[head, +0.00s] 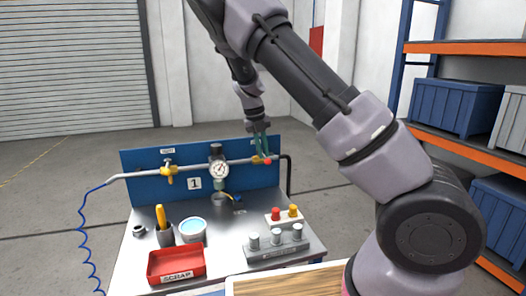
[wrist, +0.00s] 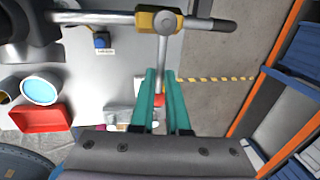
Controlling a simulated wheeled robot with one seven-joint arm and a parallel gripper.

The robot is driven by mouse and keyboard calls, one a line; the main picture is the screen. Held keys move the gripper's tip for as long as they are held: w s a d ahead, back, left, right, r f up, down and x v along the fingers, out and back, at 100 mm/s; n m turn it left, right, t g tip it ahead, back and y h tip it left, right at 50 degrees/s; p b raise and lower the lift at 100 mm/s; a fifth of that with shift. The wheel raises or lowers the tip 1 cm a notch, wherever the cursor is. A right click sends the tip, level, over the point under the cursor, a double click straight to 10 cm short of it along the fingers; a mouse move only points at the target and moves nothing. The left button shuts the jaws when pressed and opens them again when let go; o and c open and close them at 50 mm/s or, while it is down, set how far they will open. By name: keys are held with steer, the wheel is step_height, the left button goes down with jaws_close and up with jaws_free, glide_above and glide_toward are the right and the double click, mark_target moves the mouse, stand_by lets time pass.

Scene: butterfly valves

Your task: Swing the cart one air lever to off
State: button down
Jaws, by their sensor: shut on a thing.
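The cart marked 1 (head: 194,184) has a blue back panel with a grey pipe along it. At the pipe's right end sits a yellow valve (wrist: 166,20) with a pale lever (wrist: 162,58) and a red tip (wrist: 159,100). The lever stands crosswise to the pipe in the wrist view. My gripper (wrist: 164,76), with teal fingers, is shut on this lever, one finger on each side. In the head view my gripper (head: 260,128) reaches down to the valve and partly hides the lever. The small label above the valve is too small to read.
Another yellow valve (head: 168,171) sits on the pipe's left part, with a gauge (head: 218,170) between. The cart top holds a red scrap tray (head: 175,266), a blue-filled cup (head: 192,229), a grey block (head: 276,246) and red and yellow buttons (head: 284,215). Shelves (head: 465,48) stand right.

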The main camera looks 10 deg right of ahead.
steer(key=shift+a, duration=0.1)
steer(key=c, duration=0.9)
jaws_free()
steer(key=r, duration=0.3)
steer(key=a+r, duration=0.1)
steer(key=r, duration=0.3)
steer(key=a+r, duration=0.1)
steer(key=r, duration=0.2)
steer(key=shift+s+r, duration=0.15)
steer(key=shift+r, duration=0.15)
steer(key=s+d+r+n+t+y, duration=0.1)
steer(key=s+d+r+n+y, duration=0.2)
steer(key=s+d+r+n, duration=0.25)
steer(key=s+d+r+n+y, duration=0.2)
steer(key=s+d+n, duration=0.35)
steer(key=n, duration=0.25)
steer(key=s+r+n+t, duration=0.2)
steer(key=s+n, duration=0.3)
steer(key=s, duration=0.1)
steer(key=s+r+n+t, duration=0.2)
steer(key=s+n, duration=0.4)
steer(key=s+d+r+n+t, duration=0.1)
steer(key=s+r+n+t, duration=0.1)
steer(key=s+n, duration=0.4)
steer(key=shift+s+r+h, duration=0.2)
steer(key=shift+s+h, duration=0.05)
steer(key=shift+h, duration=0.15)
